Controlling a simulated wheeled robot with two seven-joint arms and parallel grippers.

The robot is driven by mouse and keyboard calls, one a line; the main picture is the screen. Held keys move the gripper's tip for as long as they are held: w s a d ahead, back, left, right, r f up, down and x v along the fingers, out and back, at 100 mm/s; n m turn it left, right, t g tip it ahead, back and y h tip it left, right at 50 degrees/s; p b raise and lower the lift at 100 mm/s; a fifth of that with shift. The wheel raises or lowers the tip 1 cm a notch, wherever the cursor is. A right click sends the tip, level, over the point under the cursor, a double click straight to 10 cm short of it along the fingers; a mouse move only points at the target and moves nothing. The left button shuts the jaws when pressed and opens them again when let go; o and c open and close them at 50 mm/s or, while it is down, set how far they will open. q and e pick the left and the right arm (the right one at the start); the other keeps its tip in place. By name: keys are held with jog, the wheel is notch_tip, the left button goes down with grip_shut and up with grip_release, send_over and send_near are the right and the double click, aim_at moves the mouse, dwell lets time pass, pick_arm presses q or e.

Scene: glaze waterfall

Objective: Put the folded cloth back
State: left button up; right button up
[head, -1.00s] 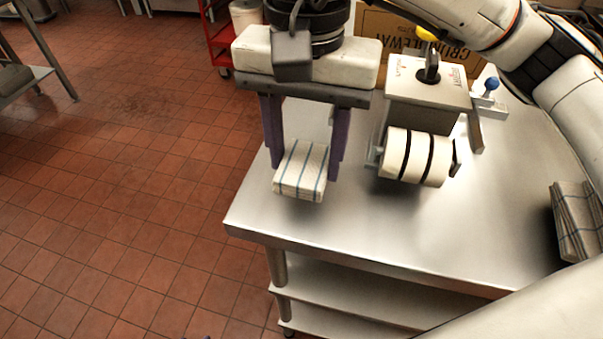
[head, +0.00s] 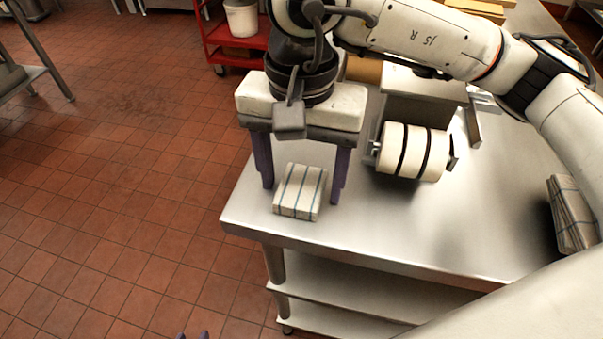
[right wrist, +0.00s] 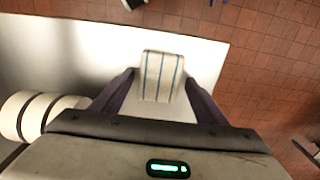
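A folded white cloth with blue stripes (head: 300,192) lies on the near left corner of the steel table (head: 400,235). It also shows in the right wrist view (right wrist: 161,77). My right gripper (head: 300,188) is above the cloth, with one purple finger on either side. The right wrist view shows gaps between the fingers and the cloth, so the gripper is open. Only the purple fingertips of my left gripper (head: 193,335) show, at the bottom edge of the head view, over the floor. Its opening cannot be judged.
A device with a white, black-banded roller (head: 412,152) stands right of my right gripper. Another striped folded cloth (head: 573,215) is at the table's right. A red cart (head: 225,50) with a white bucket (head: 241,18) stands behind. The table's front middle is clear.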

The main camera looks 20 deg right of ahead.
aim_at(302, 184)
notch_tip(302, 184, up, 12)
jog(key=p, duration=0.1)
jog(key=shift+r, duration=0.2)
dwell(0.4)
jog(key=shift+s+f, duration=0.1)
